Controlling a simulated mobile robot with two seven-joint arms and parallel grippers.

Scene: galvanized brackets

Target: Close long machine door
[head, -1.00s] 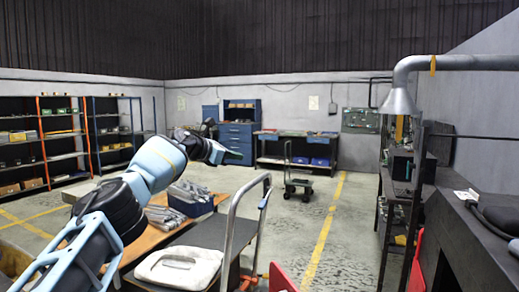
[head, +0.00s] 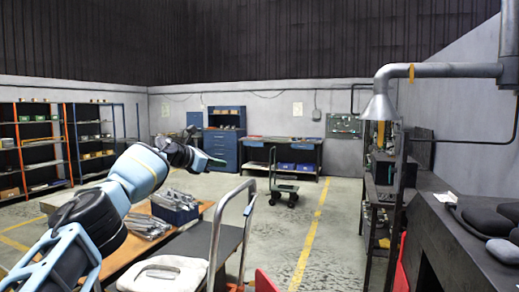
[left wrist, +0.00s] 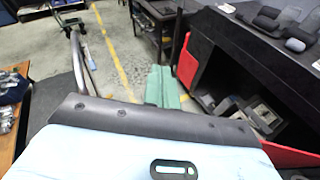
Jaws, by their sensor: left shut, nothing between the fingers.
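A dark machine (head: 465,240) stands at the right with an open front. In the left wrist view its body (left wrist: 228,35) has a dark opening with several boxy items inside. A red panel (left wrist: 187,66) stands at the far side of the opening, and another red part (left wrist: 290,155) shows at the near side. In the head view, red pieces show at the bottom (head: 264,281) and beside the machine (head: 401,266). I cannot tell which is the long door. My left gripper (head: 216,162) is shut and empty, apart from the red panels; its green fingers (left wrist: 161,90) show in the wrist view. My right gripper is out of view.
A cart with a metal handle (head: 214,238) and a white sack (head: 165,272) stand at the front. A wooden table (head: 120,251) holds a blue bin (head: 174,207). Black padded items (head: 490,220) lie on the machine.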

